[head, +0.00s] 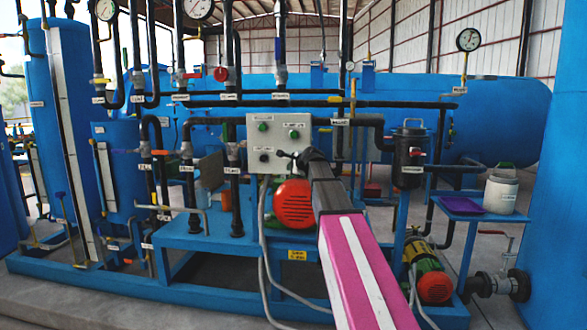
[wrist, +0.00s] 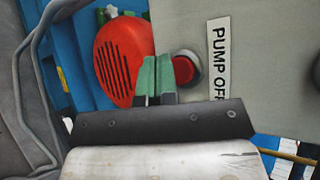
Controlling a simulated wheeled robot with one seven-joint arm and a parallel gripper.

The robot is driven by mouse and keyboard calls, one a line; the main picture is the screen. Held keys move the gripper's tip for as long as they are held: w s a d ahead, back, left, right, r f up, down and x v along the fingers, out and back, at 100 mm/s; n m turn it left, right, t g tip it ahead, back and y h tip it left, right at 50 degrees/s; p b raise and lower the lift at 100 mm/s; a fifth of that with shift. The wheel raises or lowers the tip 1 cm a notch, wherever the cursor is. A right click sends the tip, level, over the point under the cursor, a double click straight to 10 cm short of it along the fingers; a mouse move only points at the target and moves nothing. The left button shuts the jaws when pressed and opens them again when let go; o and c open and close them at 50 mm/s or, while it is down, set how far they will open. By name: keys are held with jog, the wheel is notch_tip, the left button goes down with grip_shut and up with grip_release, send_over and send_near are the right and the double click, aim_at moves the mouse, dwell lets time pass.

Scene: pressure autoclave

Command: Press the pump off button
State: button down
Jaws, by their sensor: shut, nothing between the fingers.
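The pump off button is a red round button in a grey collar (wrist: 195,66), in the wrist view, on the grey panel. The label "PUMP OFF" (wrist: 218,62) is beside it, turned sideways. My gripper (wrist: 160,74) is shut and empty, with green fingertips. The fingertips lie just left of the button in the wrist view and overlap its left edge. I cannot tell whether they touch it. In the head view my gripper (head: 286,154) is at the lower right of the control box (head: 280,120) and hides the red button there.
The box also carries green buttons (head: 294,134) and a dark knob (head: 264,157). A red motor (head: 294,204) sits just below. Grey cables (head: 264,235) hang from the box. Blue tanks and pipes with valves crowd both sides.

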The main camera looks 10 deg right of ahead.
jog(key=shift+w+d, duration=0.1)
jog(key=shift+w, duration=0.3)
jog(key=shift+w+d, duration=0.15)
jog(key=shift+w, duration=0.35)
dwell(0.9)
jog(key=shift+s, duration=0.1)
jog(key=shift+s+a, duration=0.25)
jog(key=shift+s, duration=0.55)
jog(key=s, duration=0.1)
jog(key=s+a, duration=0.1)
jog(key=s, duration=0.2)
jog(key=shift+s+a, duration=0.3)
jog(key=shift+s, duration=0.1)
dwell(0.7)
